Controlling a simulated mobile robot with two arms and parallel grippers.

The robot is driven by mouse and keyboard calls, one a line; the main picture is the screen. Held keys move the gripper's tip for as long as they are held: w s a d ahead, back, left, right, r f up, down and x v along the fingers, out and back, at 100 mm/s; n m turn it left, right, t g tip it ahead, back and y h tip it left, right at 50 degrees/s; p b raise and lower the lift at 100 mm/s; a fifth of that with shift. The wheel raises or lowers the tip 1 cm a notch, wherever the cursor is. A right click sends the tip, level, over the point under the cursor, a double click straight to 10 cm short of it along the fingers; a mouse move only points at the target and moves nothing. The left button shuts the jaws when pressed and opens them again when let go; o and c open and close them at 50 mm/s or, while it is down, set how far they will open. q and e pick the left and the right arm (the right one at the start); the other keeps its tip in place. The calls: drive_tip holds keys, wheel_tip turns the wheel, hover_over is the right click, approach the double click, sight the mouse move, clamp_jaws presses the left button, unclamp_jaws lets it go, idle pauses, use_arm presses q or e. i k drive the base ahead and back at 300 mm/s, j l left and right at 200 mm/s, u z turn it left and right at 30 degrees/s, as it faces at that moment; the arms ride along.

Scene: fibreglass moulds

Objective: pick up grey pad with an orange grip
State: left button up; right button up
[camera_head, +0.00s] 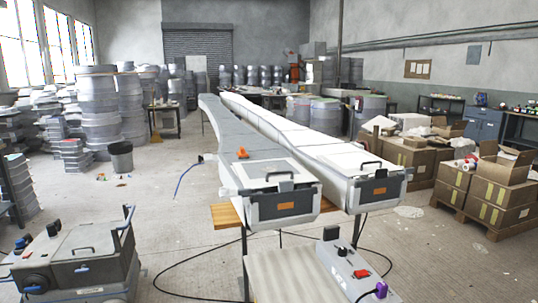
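A small orange piece (242,153) sits on top of the left long grey mould (235,130), near its front end. It looks like the orange grip of the pad; the grey pad under it is too small to tell apart from the grey mould surface. A flat pale panel (268,171) lies just in front of it. Neither of my grippers shows in the head view.
A second long white mould (320,145) runs beside the first on the right. A light-topped table with a grey control box (352,272) stands in front. A grey wheeled machine (75,262) is at lower left, with cables on the floor. Cardboard boxes (500,190) fill the right.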

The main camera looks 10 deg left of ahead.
sight(242, 154)
drive_tip(key=i+j+z, duration=0.25)
drive_tip(key=z, duration=0.15)
drive_tip(key=i+j+z, duration=0.15)
drive_tip(key=j+z, duration=0.3)
